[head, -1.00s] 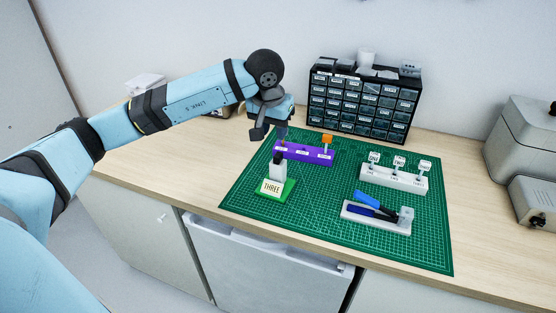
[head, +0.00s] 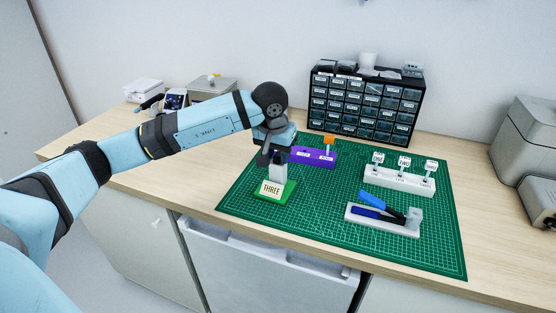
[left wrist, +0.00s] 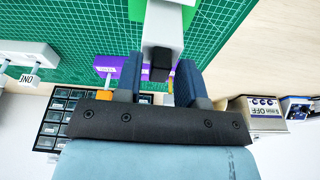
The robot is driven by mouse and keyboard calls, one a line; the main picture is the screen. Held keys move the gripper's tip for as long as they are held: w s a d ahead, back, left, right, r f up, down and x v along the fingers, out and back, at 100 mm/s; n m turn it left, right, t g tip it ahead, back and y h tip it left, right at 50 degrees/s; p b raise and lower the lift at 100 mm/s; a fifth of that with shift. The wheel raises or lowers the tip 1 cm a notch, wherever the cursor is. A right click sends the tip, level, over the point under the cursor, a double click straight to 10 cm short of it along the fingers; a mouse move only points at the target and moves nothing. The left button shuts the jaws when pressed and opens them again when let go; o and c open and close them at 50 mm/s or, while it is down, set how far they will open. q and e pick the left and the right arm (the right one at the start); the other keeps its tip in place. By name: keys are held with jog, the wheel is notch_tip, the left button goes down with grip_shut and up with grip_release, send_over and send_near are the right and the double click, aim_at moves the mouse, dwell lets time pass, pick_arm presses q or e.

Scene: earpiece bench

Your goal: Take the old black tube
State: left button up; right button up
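The old black tube (left wrist: 160,66) is a short black piece on top of a pale upright post (head: 277,175). The post stands on a green base labelled THREE (head: 272,188) on the mat. My left gripper (head: 271,157) is at the top of this post in the head view and partly hides the tube. In the left wrist view, the fingers of my left gripper (left wrist: 157,75) are apart, one on each side of the black tube. Gaps show beside the tube, so it does not look clamped. My right gripper is in neither view.
A purple rack (head: 313,157) with an orange-topped piece (head: 328,140) stands just behind. A white labelled holder (head: 399,180) and a grey block with a blue tool (head: 383,217) are on the right of the green mat (head: 330,230). A drawer cabinet (head: 366,105) is at the back.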

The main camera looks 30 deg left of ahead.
pick_arm(q)
grip_shut()
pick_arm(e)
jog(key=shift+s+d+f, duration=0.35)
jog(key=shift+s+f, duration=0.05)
pick_arm(q)
jog(key=shift+r+p, duration=0.35)
jog(key=shift+r, duration=0.4)
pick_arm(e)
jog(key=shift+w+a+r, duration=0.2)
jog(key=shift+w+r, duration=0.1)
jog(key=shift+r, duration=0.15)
pick_arm(q)
jog(key=shift+r, duration=0.5)
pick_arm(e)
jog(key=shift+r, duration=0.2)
pick_arm(q)
jog(key=shift+r+p, duration=0.3)
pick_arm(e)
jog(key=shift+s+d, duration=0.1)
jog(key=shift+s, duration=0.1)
